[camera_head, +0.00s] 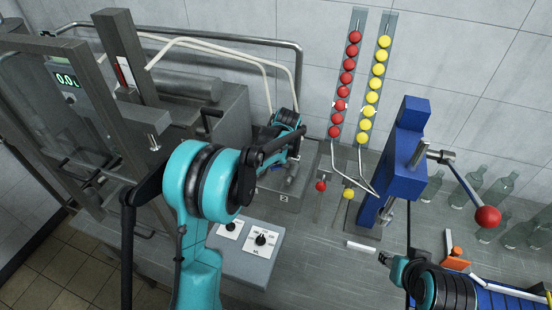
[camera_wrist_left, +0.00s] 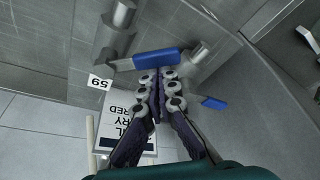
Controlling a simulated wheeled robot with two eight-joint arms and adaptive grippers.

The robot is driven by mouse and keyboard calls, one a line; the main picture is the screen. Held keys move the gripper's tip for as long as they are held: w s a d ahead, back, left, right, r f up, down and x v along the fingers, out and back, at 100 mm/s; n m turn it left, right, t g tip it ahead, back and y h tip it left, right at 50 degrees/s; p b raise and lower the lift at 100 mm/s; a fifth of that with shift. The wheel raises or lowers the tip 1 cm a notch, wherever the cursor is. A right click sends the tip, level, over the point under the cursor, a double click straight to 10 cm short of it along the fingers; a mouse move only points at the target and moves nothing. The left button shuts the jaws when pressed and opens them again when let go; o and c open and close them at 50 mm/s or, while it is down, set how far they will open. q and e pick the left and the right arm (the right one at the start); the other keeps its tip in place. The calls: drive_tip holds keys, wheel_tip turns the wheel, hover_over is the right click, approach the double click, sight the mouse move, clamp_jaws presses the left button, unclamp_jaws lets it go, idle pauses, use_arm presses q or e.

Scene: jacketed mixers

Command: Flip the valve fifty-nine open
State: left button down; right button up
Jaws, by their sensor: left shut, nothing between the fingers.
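In the left wrist view a valve with a blue lever handle (camera_wrist_left: 155,60) sits on a grey metal pipe stub. A small white tag reading 59 (camera_wrist_left: 101,83) shows upside down beside it. My left gripper (camera_wrist_left: 158,76) is shut and empty, its fingertips right at the blue handle; I cannot tell whether they touch. A second blue handle (camera_wrist_left: 214,103) shows to the right, partly behind the fingers. In the head view my left arm reaches over the grey machine and the valve is not made out. My right gripper (camera_head: 385,258) is small at the lower right, its jaws unclear.
A printed sign (camera_wrist_left: 127,128) hangs near the tag. In the head view, a blue stand (camera_head: 408,150) with a red-knobbed lever (camera_head: 488,216), columns of red balls (camera_head: 348,78) and yellow balls (camera_head: 375,83), and glass bottles (camera_head: 500,188) stand right. A dial panel (camera_head: 262,240) is below my left arm.

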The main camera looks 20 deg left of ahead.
sight(272, 170)
use_arm(q)
drive_tip(key=n, duration=0.1)
drive_tip(key=s+d+n, duration=0.1)
drive_tip(key=n, duration=0.1)
drive_tip(key=s+n+g+y, duration=0.1)
drive_tip(key=shift+d+n+b, duration=0.25)
drive_tip(key=shift+n+b, duration=0.05)
drive_tip(key=shift+b, duration=0.05)
drive_tip(key=shift+s+d+n+g, duration=0.4)
drive_tip(key=shift+d+n+g, duration=0.15)
drive_tip(key=shift+n, duration=0.65)
drive_tip(key=shift+s+d+n+g, duration=0.15)
drive_tip(key=shift+d+n+g, duration=0.15)
drive_tip(key=shift+n, duration=0.4)
drive_tip(key=shift+s+d+n+g, duration=0.15)
drive_tip(key=shift+d+n, duration=0.15)
drive_tip(key=shift+n, duration=0.4)
drive_tip(key=shift+d, duration=0.1)
drive_tip(key=shift+a, duration=0.35)
drive_tip(key=a, duration=0.3)
drive_tip(key=shift+b, duration=0.35)
drive_tip(key=p+v, duration=0.1)
drive_tip(key=v, duration=0.9)
drive_tip(key=shift+p, duration=0.35)
drive_tip(key=shift+f, duration=0.1)
